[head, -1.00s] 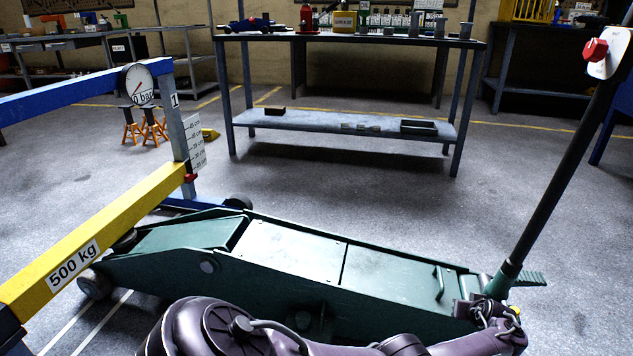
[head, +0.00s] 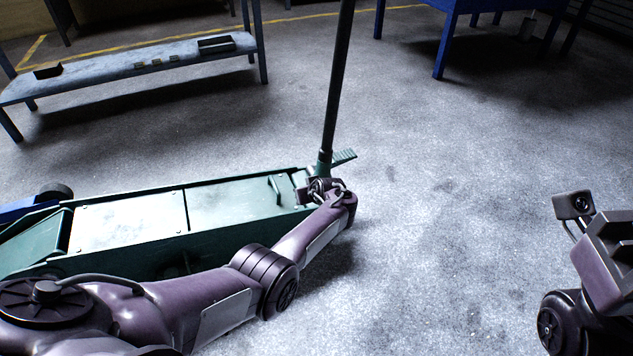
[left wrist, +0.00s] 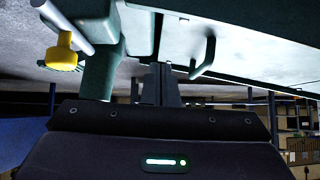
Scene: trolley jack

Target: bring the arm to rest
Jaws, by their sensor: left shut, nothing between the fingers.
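The green trolley jack (head: 130,222) lies across the left of the head view. Its dark handle (head: 338,85) stands nearly upright from a green socket at the jack's right end. My left arm reaches along the jack's near side. My left gripper (head: 314,187) is at the rear end of the jack, close to the handle's base. In the left wrist view its fingers (left wrist: 160,84) are shut and empty, near the jack's metal loop (left wrist: 206,56) and a yellow knob (left wrist: 61,53). Whether they touch the jack cannot be told. Part of my right arm shows at the right edge; its fingers are not visible.
A grey bench's lower shelf (head: 130,68) with small trays stands at the back left. A blue table (head: 470,12) stands at the back right. The concrete floor (head: 450,170) between the jack and my right arm is clear.

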